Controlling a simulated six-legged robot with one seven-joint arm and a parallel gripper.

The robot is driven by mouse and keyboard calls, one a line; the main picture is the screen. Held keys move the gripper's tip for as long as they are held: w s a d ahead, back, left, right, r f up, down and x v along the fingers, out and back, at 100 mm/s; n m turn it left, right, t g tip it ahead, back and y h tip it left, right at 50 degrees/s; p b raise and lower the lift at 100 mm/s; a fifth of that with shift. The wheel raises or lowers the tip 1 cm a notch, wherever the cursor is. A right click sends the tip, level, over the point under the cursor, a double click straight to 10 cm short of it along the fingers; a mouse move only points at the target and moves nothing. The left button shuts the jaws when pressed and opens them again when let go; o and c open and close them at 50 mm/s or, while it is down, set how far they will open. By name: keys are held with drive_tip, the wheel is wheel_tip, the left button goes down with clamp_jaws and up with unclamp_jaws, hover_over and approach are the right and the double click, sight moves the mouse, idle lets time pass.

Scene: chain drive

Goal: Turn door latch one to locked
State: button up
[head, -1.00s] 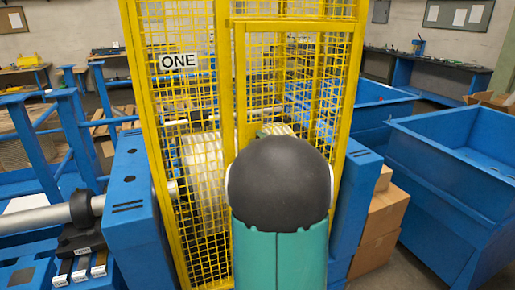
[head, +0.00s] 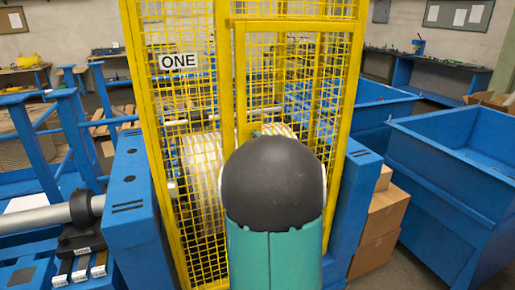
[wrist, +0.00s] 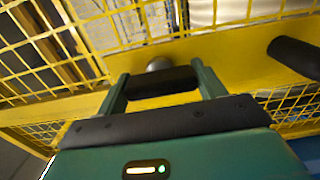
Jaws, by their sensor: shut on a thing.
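The yellow mesh door (head: 240,85) stands in a yellow guard frame, beside a panel with a sign reading ONE (head: 178,61). In the wrist view, my gripper (wrist: 162,86) is shut on a dark latch handle (wrist: 163,79), with one green finger at each end of it. A round silver pivot (wrist: 158,64) shows just beyond the handle, on a yellow frame bar (wrist: 225,55). The handle lies nearly level across the wrist picture. In the head view, my arm's black joint hides the gripper and latch.
A black cylindrical bar (wrist: 295,57) sticks out to the right of my gripper in the wrist view. Blue bins (head: 455,190) and cardboard boxes (head: 378,225) stand right of the cage. Blue machine framing (head: 135,205) stands at the left.

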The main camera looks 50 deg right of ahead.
drive_tip(key=o, duration=1)
drive_tip(key=shift+s, duration=0.1)
drive_tip(key=v, duration=1.3)
drive_tip(key=shift+s+a, duration=0.15)
drive_tip(key=shift+s, duration=0.1)
